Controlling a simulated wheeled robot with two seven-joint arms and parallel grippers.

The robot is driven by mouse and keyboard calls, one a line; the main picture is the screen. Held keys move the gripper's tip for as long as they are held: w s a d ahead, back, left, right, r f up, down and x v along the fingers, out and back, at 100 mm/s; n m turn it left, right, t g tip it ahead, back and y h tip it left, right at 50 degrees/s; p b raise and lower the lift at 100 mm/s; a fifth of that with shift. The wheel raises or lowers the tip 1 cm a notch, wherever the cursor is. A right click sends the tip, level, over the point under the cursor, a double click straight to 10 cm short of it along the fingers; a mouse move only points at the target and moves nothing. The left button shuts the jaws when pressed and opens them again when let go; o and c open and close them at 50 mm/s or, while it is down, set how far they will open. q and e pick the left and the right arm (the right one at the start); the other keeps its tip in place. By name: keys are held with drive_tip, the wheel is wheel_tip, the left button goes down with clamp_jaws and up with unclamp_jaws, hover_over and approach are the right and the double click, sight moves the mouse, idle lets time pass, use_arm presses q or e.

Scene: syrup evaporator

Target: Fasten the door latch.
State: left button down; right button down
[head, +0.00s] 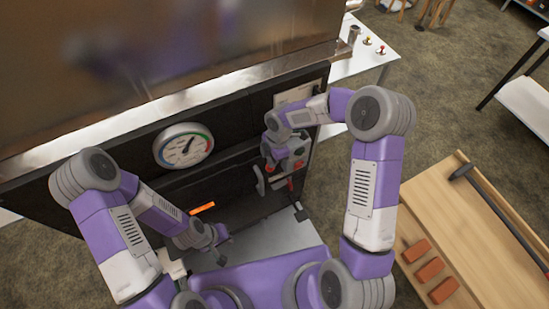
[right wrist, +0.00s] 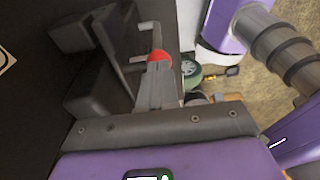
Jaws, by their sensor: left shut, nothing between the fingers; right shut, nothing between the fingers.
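The evaporator's dark front (head: 110,215) is in the head view, with a door area at its lower right. Grey latch parts (head: 261,180) and a red piece (head: 290,185) show there, partly hidden by my right gripper (head: 283,163). In the right wrist view, dark latch blocks (right wrist: 98,92) stand out from the panel on the left. My right gripper (right wrist: 156,75) is shut and empty beside them, by a red rounded piece (right wrist: 159,58). Whether they touch is unclear. My left gripper (head: 224,235) is shut and empty, low in front of the evaporator.
A round gauge (head: 184,146) is on the evaporator front, above an orange slot (head: 202,209). The large metal pan (head: 150,50) overhangs above. A wooden bench (head: 470,215) with orange blocks (head: 430,269) and a hammer (head: 490,200) is at right. Carpet lies between.

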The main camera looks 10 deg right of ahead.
drive_tip(key=shift+d+f, duration=0.15)
drive_tip(key=shift+f, duration=0.05)
drive_tip(key=shift+s, duration=0.1)
idle(0.4)
wheel_tip(320, 180, up, 5)
drive_tip(key=p, duration=0.3)
drive_tip(key=shift+p, duration=0.3)
drive_tip(key=w+d+r, duration=0.1)
drive_tip(key=d+r, duration=0.2)
drive_tip(key=r, duration=0.5)
drive_tip(key=shift+r, duration=0.35)
drive_tip(key=s+a+f+m+y+b, duration=0.1)
drive_tip(key=s+a+f+m, duration=0.3)
drive_tip(key=f, duration=0.4)
drive_tip(key=s+a+f+m+y+b, duration=0.1)
drive_tip(key=s+f+m+y+b, duration=0.1)
drive_tip(key=s+f+m, duration=0.45)
drive_tip(key=s+f+m+b, duration=0.2)
drive_tip(key=s+f+m, duration=0.7)
drive_tip(key=f+m, duration=0.4)
drive_tip(key=shift+s+d+f+t, duration=0.35)
drive_tip(key=shift+d+f+t, duration=0.05)
drive_tip(key=shift+f, duration=0.05)
